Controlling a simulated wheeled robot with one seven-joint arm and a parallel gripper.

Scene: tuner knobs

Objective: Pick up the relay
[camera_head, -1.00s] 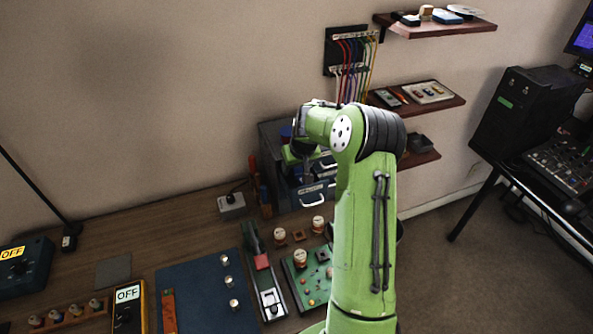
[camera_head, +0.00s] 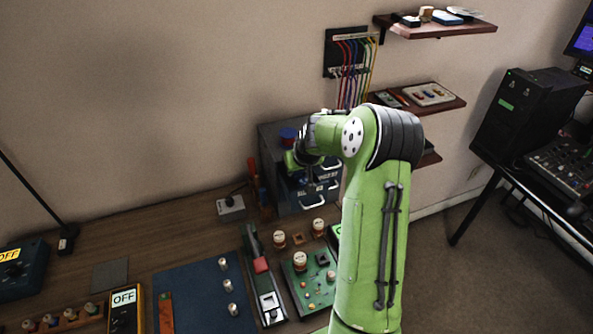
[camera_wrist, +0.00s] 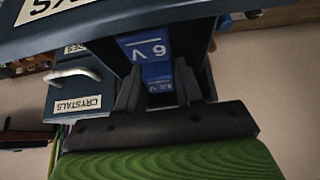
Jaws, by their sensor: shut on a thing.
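My gripper (camera_wrist: 157,82) is shut on a small blue relay (camera_wrist: 159,88) with white lettering, seen between its two dark fingers in the wrist view. A second blue block marked "6 V" (camera_wrist: 145,48) shows just beyond it; whether the two touch is unclear. Both are at an open drawer (camera_wrist: 95,18) of the dark blue drawer cabinet, whose front edge crosses the top of the view. In the head view my gripper is over the front of the cabinet (camera_head: 273,150), its fingers and the relay too small or hidden to make out.
A drawer labelled "CRYSTALS" (camera_wrist: 78,103) with a metal handle lies close beside the fingers. On the bench (camera_head: 150,250) are a green circuit board (camera_head: 310,283), a blue mat (camera_head: 190,295) and several knobs. Wall shelves (camera_head: 430,100) stand behind my arm.

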